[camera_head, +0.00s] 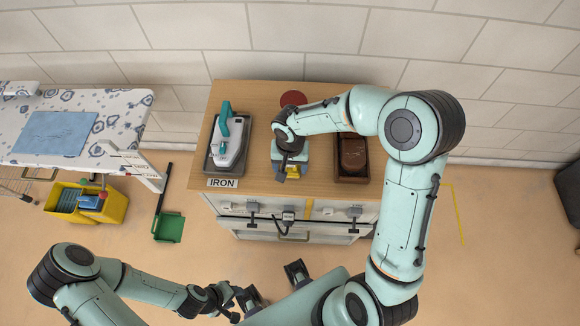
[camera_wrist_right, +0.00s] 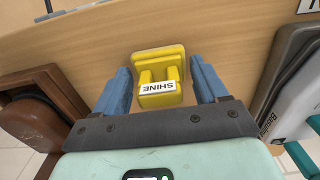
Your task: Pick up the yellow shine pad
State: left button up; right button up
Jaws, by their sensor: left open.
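The yellow shine pad (camera_wrist_right: 160,70) has a raised handle and a white SHINE label in the right wrist view. It rests on the wooden cabinet top (camera_head: 256,120). In the head view, only a little of the yellow pad (camera_head: 293,172) shows beneath my right gripper (camera_head: 290,170). The right gripper is open, with one blue finger on each side of the pad's handle. In the wrist view, gaps show between the handle and both fingers. My left gripper (camera_head: 273,284) is open and empty, low in front of the cabinet.
An iron (camera_head: 231,145) stands in a grey tray on the left of the cabinet top. A brown brush-like item (camera_head: 353,153) lies in a wooden box on the right. A red disc (camera_head: 292,99) lies behind. An ironing board (camera_head: 120,110) and yellow bucket (camera_head: 112,207) stand farther left.

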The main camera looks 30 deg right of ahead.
jog(key=c, duration=0.6)
pick_arm(q)
jog(key=shift+w+r+p, duration=0.35)
jog(key=shift+r+p, duration=0.2)
jog(key=shift+r, duration=0.1)
jog(key=shift+w+r+p, duration=0.3)
jog(key=shift+r+p, duration=0.2)
jog(key=shift+r, duration=0.1)
pick_arm(e)
notch_tip(320, 180, up, 20)
jog(key=shift+r, duration=0.1)
